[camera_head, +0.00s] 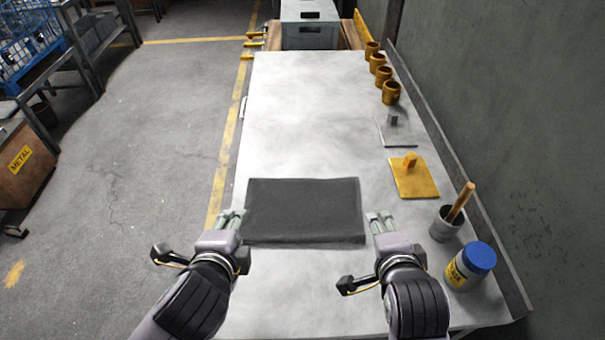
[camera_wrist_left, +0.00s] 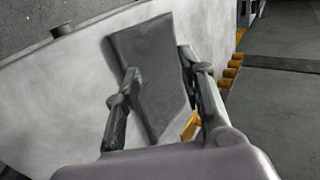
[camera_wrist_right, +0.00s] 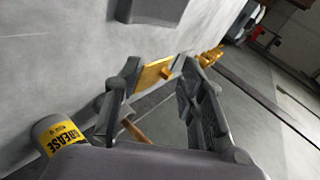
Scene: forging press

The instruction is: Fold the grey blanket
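The dark grey blanket (camera_head: 304,208) lies as a neat flat rectangle on the pale table, with some thickness along its front edge. My left gripper (camera_head: 233,217) is at its left edge, low over the table. In the left wrist view its fingers (camera_wrist_left: 158,72) are apart, with the blanket (camera_wrist_left: 155,55) showing between and beyond them; contact cannot be told. My right gripper (camera_head: 381,219) is just right of the blanket's right edge. In the right wrist view its fingers (camera_wrist_right: 160,75) are apart with nothing between them, and a dark corner of the blanket (camera_wrist_right: 152,10) shows at the top.
The table (camera_head: 300,110) is clear beyond the blanket. Along its right side stand a blue-lidded grease jar (camera_head: 470,266), a grey cup (camera_head: 446,222) with a wooden handle, a yellow plate (camera_head: 414,180), a grey plate (camera_head: 396,132) and several brass cups (camera_head: 391,93). A wall closes the right.

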